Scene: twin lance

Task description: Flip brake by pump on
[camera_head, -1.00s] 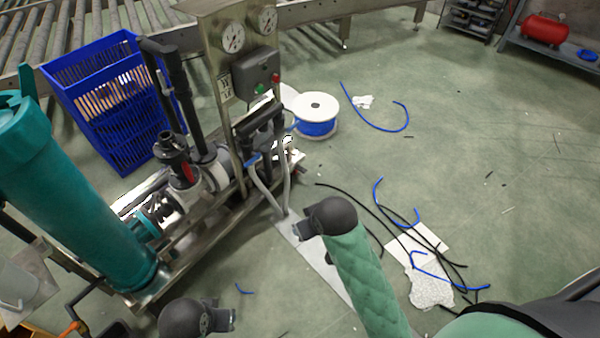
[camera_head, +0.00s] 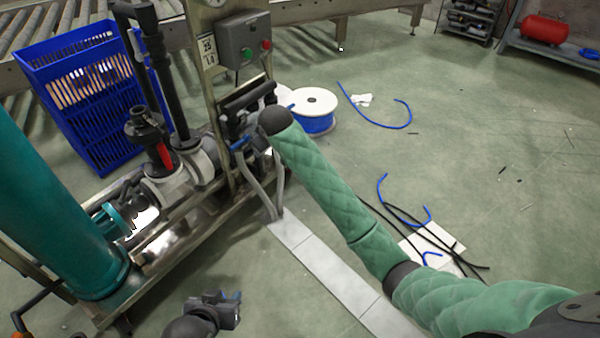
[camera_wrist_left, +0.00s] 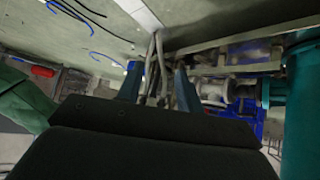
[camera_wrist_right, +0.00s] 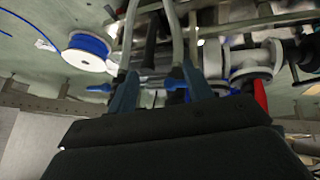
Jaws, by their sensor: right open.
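The pump skid (camera_head: 205,215) stands at left, with a grey pump body (camera_head: 165,190) and a red-handled valve (camera_head: 163,155). A grey control box (camera_head: 236,40) with a green and a red button is on its upright panel. I cannot tell which part is the brake. My right gripper (camera_head: 252,138) is beside the dark fittings and grey hoses below the panel, partly hidden by its wrist. In the right wrist view its fingers (camera_wrist_right: 160,88) are apart, with blue levers (camera_wrist_right: 160,82) showing near and between them. My left gripper (camera_head: 230,309) is low in front of the skid, fingers apart and empty.
A tall teal cylinder (camera_head: 50,215) stands at the skid's left end. A blue crate (camera_head: 85,100) is behind it. A blue cable spool (camera_head: 312,118) stands on the floor behind my right arm. Loose cables (camera_head: 405,220) lie at right. The floor beyond is open.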

